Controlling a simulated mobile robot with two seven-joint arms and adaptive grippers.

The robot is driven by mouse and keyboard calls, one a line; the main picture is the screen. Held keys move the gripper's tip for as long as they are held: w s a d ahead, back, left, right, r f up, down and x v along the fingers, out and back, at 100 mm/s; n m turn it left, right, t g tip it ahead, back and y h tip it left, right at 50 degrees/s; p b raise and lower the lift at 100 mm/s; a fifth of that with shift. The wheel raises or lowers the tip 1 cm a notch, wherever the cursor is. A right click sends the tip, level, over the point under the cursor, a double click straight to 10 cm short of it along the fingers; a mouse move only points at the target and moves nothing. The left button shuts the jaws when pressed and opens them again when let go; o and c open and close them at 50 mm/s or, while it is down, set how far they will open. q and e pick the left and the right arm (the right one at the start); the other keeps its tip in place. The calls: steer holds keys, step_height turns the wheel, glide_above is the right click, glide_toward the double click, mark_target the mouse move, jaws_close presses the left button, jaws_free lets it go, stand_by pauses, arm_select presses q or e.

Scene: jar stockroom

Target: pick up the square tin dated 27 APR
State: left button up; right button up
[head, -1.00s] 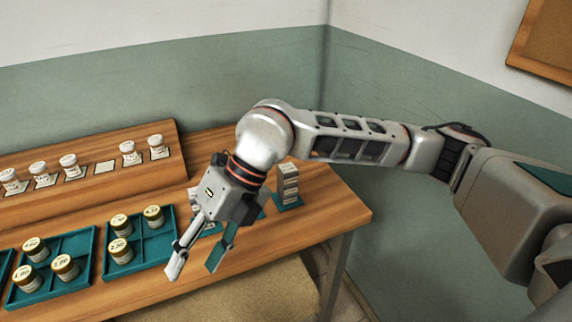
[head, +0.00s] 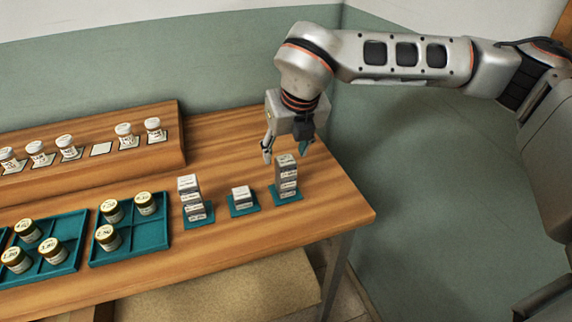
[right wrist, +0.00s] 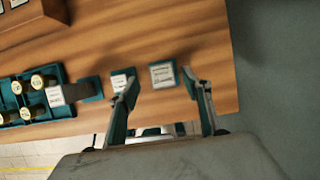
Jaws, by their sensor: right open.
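Square pale tins with printed lids stand in three places on small teal mats. The left stack (head: 190,197) is tall, the middle mat holds a low tin (head: 241,195), and the right stack (head: 287,178) is tall. The dates are too small to read, so I cannot tell which tin is dated 27 APR. My right gripper (head: 285,154) is open and empty, pointing down close to the top of the right stack. In the right wrist view, the top tin of the right stack (right wrist: 162,75) appears between the open fingers (right wrist: 160,82). My left gripper is out of view.
Teal divided trays (head: 128,258) with gold-lidded jars stand to the left. A raised wooden shelf (head: 160,165) behind holds white-lidded jars on pale labels. The table's right edge lies just beyond the right stack, with bare wood around it.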

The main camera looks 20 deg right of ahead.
mark_target(286, 159)
steer(key=x, duration=0.4)
steer(key=shift+s+d+f, duration=0.1)
steer(key=shift+d+f, duration=0.05)
steer(key=shift+f, duration=0.15)
steer(key=c, duration=1.2)
steer(key=shift+r, duration=0.15)
